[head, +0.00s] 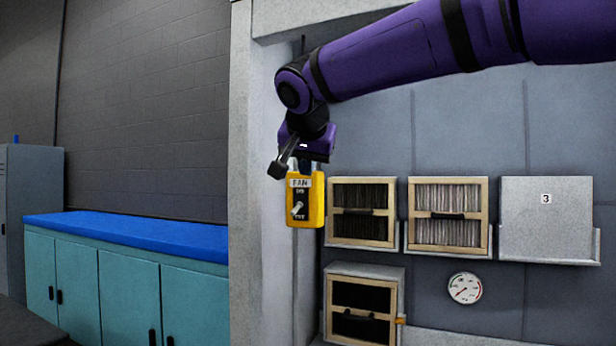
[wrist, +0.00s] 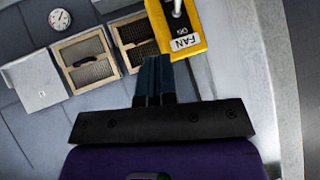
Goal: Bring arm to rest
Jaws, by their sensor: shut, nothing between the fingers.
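My purple arm reaches in from the upper right in the head view, and my gripper (head: 278,170) hangs at its end by the yellow fan switch box. In the wrist view my gripper (wrist: 154,62) has its two dark fingers together, with nothing between them. The fan switch box (head: 306,200) shows just right of and below the fingers in the head view, with a silver toggle. It also shows beyond the fingertips in the wrist view (wrist: 190,22). I cannot tell whether the fingers touch it.
Framed filters (head: 362,236) (head: 448,238), a grey panel marked 3 (head: 548,190) and a lower filter unit (head: 345,292) line the wall. A round gauge (head: 465,288) is below. A pale pillar (head: 262,130) stands left of the box. Teal cabinets with a blue top (head: 130,232) are further left.

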